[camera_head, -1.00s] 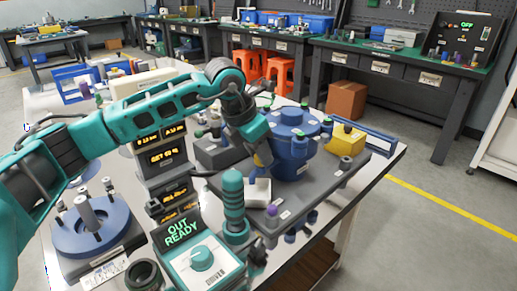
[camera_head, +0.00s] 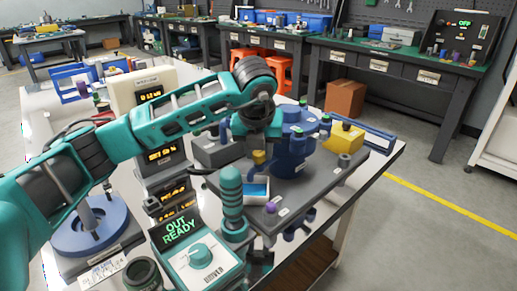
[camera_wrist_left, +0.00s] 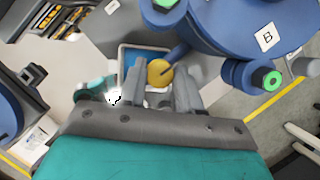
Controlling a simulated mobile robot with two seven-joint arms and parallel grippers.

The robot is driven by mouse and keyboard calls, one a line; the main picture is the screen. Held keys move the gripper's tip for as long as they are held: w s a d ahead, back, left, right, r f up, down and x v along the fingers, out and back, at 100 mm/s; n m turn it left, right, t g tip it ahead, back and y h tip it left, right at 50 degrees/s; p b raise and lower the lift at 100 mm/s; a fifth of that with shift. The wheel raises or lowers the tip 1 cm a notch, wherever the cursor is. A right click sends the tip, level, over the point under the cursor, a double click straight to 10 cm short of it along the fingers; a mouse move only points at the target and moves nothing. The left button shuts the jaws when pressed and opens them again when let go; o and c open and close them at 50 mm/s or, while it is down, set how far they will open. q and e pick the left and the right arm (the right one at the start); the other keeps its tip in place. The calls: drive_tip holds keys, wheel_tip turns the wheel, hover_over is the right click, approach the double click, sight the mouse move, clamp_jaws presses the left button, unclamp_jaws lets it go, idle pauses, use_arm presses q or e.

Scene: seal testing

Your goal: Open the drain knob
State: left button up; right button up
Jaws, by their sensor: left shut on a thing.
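The yellow round drain knob (camera_wrist_left: 160,72) sits on a short stem at the side of the blue vessel (camera_head: 298,150). It also shows in the head view (camera_head: 259,157). My left gripper (camera_wrist_left: 166,84) is shut on the knob, one finger on each side of it. In the head view the wrist hides most of the fingers. A small white-rimmed tray (camera_head: 257,190) with a blue inside lies below the knob, partly hidden by the gripper in the wrist view. My right gripper is not in view.
A teal bulb-shaped post (camera_head: 231,190) stands close in front of the tray. A control box reading OUT READY (camera_head: 197,258) and a stack of displays (camera_head: 162,160) stand to the left. A yellow block (camera_head: 346,138) sits right of the vessel.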

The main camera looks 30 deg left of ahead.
use_arm(q)
drive_tip(key=shift+n, duration=0.5)
drive_tip(key=o, duration=0.7)
drive_tip(key=shift+o, duration=0.2)
drive_tip(key=p+v, duration=0.2)
drive_tip(key=v, duration=1.1)
drive_tip(key=shift+w+d, duration=0.1)
